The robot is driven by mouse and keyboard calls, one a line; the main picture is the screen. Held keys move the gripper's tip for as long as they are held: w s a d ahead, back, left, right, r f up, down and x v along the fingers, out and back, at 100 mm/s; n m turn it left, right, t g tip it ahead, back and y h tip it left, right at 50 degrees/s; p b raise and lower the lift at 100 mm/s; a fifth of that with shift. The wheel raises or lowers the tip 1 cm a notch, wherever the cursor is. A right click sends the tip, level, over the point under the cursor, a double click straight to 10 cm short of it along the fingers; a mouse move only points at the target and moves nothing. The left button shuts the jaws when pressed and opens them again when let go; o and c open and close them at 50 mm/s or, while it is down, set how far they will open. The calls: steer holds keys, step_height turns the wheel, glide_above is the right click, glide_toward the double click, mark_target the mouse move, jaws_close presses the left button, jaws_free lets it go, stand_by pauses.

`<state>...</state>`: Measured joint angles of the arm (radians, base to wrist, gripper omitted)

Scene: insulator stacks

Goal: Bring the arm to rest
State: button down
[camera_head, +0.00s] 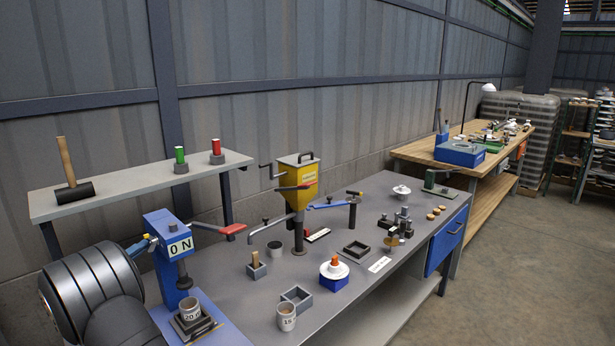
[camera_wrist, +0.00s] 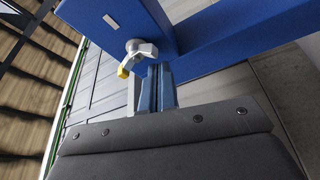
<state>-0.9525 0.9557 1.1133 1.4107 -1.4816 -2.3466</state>
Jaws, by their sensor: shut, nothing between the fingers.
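My gripper (camera_wrist: 152,72) shows in the wrist view with its fingers together and nothing between them. Its tips are close to a silver lever with a yellow end (camera_wrist: 140,54) on a blue frame; I cannot tell whether they touch. In the head view my dark ribbed arm comes in at the lower left, and my gripper (camera_head: 141,246) is beside the blue press marked "0 N" (camera_head: 172,245). The rest of my gripper is mostly hidden behind my arm there.
A cup (camera_head: 190,310) stands in a square holder under the press. The grey bench (camera_head: 225,262) carries a yellow hopper (camera_head: 297,182), a white insulator on a blue block (camera_head: 334,277) and another cup (camera_head: 286,317). A shelf (camera_head: 130,190) behind holds a mallet (camera_head: 72,180).

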steer(key=s+a, duration=0.7)
steer(key=w+d+m+h, duration=0.1)
steer(key=w+d+m, duration=0.1)
steer(key=m, duration=0.1)
steer(key=w+d+r+m+h, duration=0.1)
steer(key=w+d+m, duration=0.1)
steer(key=m, duration=0.2)
steer(key=w+d+r+m+h, duration=0.1)
steer(key=w+d+m, duration=0.2)
steer(key=shift+m+h, duration=0.4)
stand_by(0.6)
stand_by(0.5)
